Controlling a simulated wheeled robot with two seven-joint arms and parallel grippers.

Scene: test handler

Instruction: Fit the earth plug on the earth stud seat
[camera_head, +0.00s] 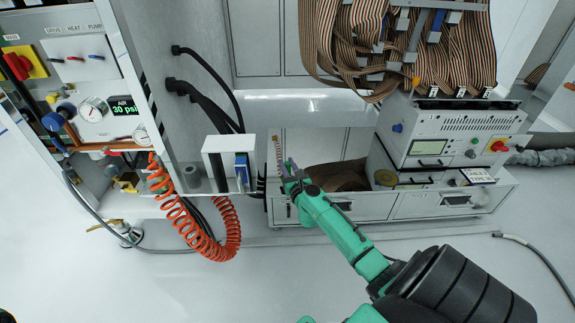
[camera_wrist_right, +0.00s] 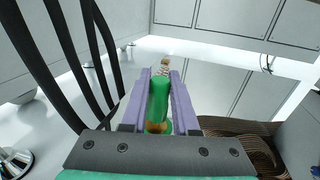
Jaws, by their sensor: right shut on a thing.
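My right gripper (camera_head: 288,168) is in the middle of the head view, in front of the low white cabinet. In the right wrist view its two purple fingers (camera_wrist_right: 159,100) are closed on the sides of a green cylindrical plug (camera_wrist_right: 158,98), which I take as the earth plug. A brass-coloured ring shows at the plug's near end, and a thin, pale coiled piece (camera_wrist_right: 166,64) shows beyond its far end. The coiled piece also shows above the fingertips in the head view (camera_head: 278,150). I cannot pick out the earth stud seat for certain. My left gripper is not in view.
A white box with a blue part (camera_head: 241,172) stands left of the gripper, with black cables (camera_head: 215,100) behind it. An orange coiled hose (camera_head: 190,220) hangs from the left panel. Right are a white instrument (camera_head: 440,140) and brown ribbon cables (camera_head: 400,45). Floor in front is mostly clear.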

